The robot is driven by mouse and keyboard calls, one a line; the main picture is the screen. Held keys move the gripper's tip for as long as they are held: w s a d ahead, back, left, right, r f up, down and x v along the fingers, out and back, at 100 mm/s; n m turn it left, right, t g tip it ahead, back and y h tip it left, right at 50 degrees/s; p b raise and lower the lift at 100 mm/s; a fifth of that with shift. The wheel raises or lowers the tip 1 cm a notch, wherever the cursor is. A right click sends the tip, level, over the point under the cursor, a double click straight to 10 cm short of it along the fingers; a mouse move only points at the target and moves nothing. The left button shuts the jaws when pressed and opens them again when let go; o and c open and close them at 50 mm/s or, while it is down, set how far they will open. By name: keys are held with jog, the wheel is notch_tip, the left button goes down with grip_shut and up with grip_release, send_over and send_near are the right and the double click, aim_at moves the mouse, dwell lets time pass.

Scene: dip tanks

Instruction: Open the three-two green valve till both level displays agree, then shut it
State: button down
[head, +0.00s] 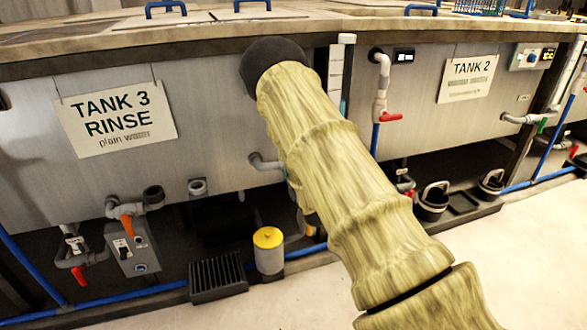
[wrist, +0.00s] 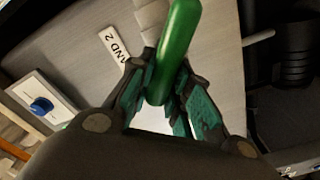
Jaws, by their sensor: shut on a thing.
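In the wrist view my gripper (wrist: 163,88) is shut on a green valve handle (wrist: 178,45), which stands up between the teal finger pads. A small white label (wrist: 114,42) ending "AND 2" is beside the fingers. The valve body is hidden. In the head view my arm covers the stretch between tanks 3 and 2, and neither the gripper nor the held handle shows. A small dark display (head: 404,56) is on the tank wall right of my arm; its figures are too small to read. A second display (head: 548,54) glows yellow at the far right, also unreadable.
Tank 3 (head: 215,95) is left of my arm, tank 2 (head: 425,120) right. Red-handled taps (head: 390,117), an orange-handled valve (head: 127,228), a yellow-topped canister (head: 268,240) and blue floor pipes are around. Another green handle (head: 542,125) shows far right. The floor at front right is clear.

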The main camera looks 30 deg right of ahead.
jog(key=n, duration=0.3)
jog(key=f+n, duration=0.1)
jog(key=shift+a+n+p, duration=0.25)
jog(key=shift+n+p, duration=0.05)
jog(key=shift+p, duration=0.1)
jog(key=shift+f+n, duration=0.2)
jog(key=shift+n, duration=0.65)
jog(key=shift+f+n, duration=0.2)
jog(key=shift+n, duration=0.65)
jog(key=c, duration=1.3)
grip_release()
jog(key=v, duration=1.2)
